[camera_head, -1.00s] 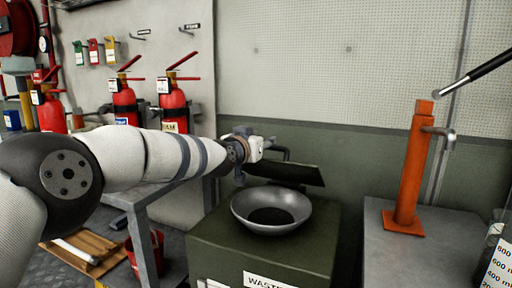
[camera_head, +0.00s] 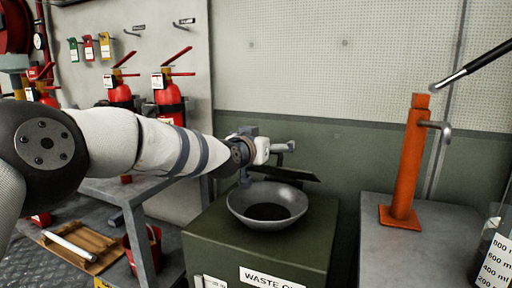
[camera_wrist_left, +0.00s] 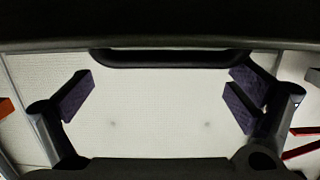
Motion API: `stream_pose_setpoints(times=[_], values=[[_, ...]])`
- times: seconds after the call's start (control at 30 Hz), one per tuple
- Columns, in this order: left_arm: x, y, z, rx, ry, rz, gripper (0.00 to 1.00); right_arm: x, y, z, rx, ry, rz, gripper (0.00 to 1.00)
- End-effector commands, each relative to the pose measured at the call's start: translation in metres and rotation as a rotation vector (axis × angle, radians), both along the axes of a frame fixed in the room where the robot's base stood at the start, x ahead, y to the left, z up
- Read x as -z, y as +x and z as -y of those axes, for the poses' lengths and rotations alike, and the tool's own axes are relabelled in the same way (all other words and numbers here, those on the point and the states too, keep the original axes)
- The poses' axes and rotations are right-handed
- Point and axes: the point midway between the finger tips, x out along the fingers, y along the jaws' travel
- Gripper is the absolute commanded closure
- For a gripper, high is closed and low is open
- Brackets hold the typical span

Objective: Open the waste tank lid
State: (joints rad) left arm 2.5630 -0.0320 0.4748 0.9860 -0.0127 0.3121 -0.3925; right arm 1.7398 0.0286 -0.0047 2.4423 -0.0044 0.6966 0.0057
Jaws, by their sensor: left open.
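The waste tank (camera_head: 215,246) is a dark green box with a "WASTE O..." label, low in the middle of the head view. A grey metal bowl (camera_head: 240,208) with a dark centre sits on its top. The dark lid (camera_head: 300,174) shows as a thin, slightly tilted plate behind the bowl, partly hidden by my arm. My left gripper (camera_head: 286,147) is open and empty, just above the lid; I cannot tell if it touches. In the left wrist view its fingers (camera_wrist_left: 160,103) are apart with only the pale wall between them.
An orange post (camera_head: 407,165) stands on a grey bench (camera_head: 375,255) to the right, with a measuring jug (camera_head: 494,265) at its edge. Red fire extinguishers (camera_head: 168,95) hang behind my arm on the left. A grey table (camera_head: 150,222) stands left of the tank.

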Motion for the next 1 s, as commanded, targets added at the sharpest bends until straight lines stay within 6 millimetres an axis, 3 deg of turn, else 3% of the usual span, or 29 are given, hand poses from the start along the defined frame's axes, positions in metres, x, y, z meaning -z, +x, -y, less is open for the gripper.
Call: stream_pose_setpoints(times=[0.4, 0.57, 0.8, 0.83, 0.9, 1.0], values=[[-0.009, -0.079, -0.027, 0.0, -0.002, -0.006, 0.0, 0.0, 0.0, 0.0, 0.0, 0.0, 0.0, 0.6], [-0.009, -0.093, -0.031, 0.001, -0.003, -0.007, 0.0, 0.0, 0.0, 0.0, 0.0, 0.0, 0.0, 0.6], [-0.009, -0.094, -0.032, 0.0, -0.004, -0.009, 0.0, 0.0, 0.0, 0.0, 0.0, 0.0, 0.0, 0.6], [-0.009, -0.094, -0.032, 0.0, -0.004, -0.009, 0.02, 0.0, 0.0, 0.0, 0.0, 0.0, 0.0, 0.6], [-0.004, -0.095, -0.033, -0.002, -0.033, -0.019, 0.18, 0.0, 0.0, 0.0, 0.0, 0.0, -0.001, 0.6], [0.029, -0.099, -0.039, -0.024, -0.28, -0.095, 0.41, 0.003, -0.002, 0.0, 0.001, 0.0, -0.005, 0.6]])
